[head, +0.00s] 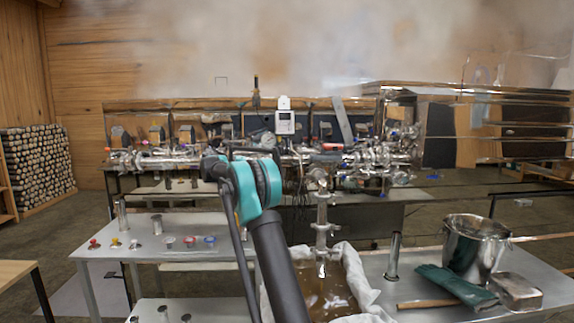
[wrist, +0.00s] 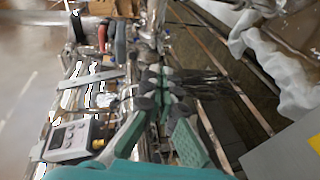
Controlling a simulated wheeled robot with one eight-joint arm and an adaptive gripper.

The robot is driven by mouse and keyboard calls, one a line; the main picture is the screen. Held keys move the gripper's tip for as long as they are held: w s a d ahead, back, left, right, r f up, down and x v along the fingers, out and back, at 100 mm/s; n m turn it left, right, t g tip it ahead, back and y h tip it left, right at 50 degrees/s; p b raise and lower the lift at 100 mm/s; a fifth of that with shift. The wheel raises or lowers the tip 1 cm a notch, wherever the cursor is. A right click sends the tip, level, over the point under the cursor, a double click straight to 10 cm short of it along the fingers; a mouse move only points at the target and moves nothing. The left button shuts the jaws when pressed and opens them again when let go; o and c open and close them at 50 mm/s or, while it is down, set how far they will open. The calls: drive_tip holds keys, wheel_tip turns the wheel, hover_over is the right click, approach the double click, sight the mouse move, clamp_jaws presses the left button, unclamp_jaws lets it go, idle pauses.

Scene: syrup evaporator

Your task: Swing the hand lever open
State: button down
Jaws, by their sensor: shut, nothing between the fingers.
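A lever with a red grip (wrist: 120,40) shows in the wrist view, above my gripper (wrist: 148,95) among bright metal fittings. A dark-gripped handle (wrist: 77,26) is to its left. I cannot tell for certain which is the hand lever. A red grip (head: 332,146) also shows in the head view, right of the white display box on the pipework. My gripper's teal fingers with dark pads are shut and empty, apart from the red grip in the picture. In the head view my arm hides most of the gripper.
The white display box (head: 285,122) also shows beside my gripper in the wrist view (wrist: 70,138). Dense pipes and valves (head: 385,160) surround the gripper. A cloth-lined tank (head: 345,268) and steel bucket (head: 474,246) are nearer. Steam hangs above.

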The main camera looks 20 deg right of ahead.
drive_tip(key=w+a+r+m+g+h, duration=0.1)
drive_tip(key=w+r+h, duration=0.1)
drive_tip(key=w+r, duration=0.15)
drive_tip(key=s+d, duration=0.1)
drive_tip(key=d, duration=0.8)
drive_tip(key=shift+d+f, duration=0.2)
drive_tip(key=shift+f, duration=0.15)
drive_tip(key=shift+s, duration=0.2)
